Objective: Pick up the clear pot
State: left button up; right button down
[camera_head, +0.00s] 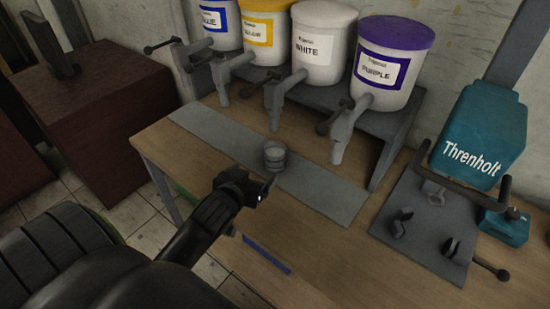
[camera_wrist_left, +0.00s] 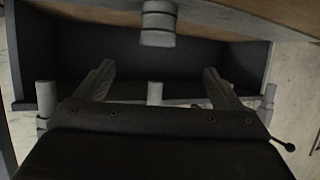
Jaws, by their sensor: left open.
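The clear pot (camera_head: 275,157) is a small, see-through round vessel. It stands upright on the grey mat (camera_head: 325,196) on the wooden table, below the row of paint taps. My left gripper (camera_head: 264,190) is just in front of the pot, on the near side, and seems apart from it. In the left wrist view the two fingers of this gripper (camera_wrist_left: 158,84) are spread wide with nothing between them. A greyish cylinder, which looks like the pot (camera_wrist_left: 158,24), shows at the top middle of that view. My right gripper is not in view.
Paint tubs, the purple one (camera_head: 389,65) rightmost, stand on a grey shelf (camera_head: 370,120) with taps reaching over the mat. A teal Threnholt machine (camera_head: 480,135) and a grey plate (camera_head: 418,235) with metal parts are right. A blue strip (camera_head: 267,254) lies near the front edge.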

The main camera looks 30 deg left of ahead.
aim_at(270, 156)
pick_arm(q)
jog(key=p+x, duration=0.1)
jog(key=x, duration=1.1)
jog(key=shift+r+p, duration=0.1)
jog(key=shift+p, duration=0.3)
jog(key=shift+w+r, duration=0.1)
jog(key=shift+w, duration=0.3)
jog(key=x, duration=0.1)
jog(key=p+x, duration=0.1)
jog(key=x, duration=0.1)
jog(key=shift+w+r, duration=0.1)
jog(key=shift+r, duration=0.1)
jog(key=shift+w+a+f, duration=0.15)
jog(key=shift+w+f, duration=0.2)
jog(key=shift+w, duration=0.3)
jog(key=c, duration=1.2)
jog(key=shift+c, duration=0.5)
jog(key=shift+r, duration=0.15)
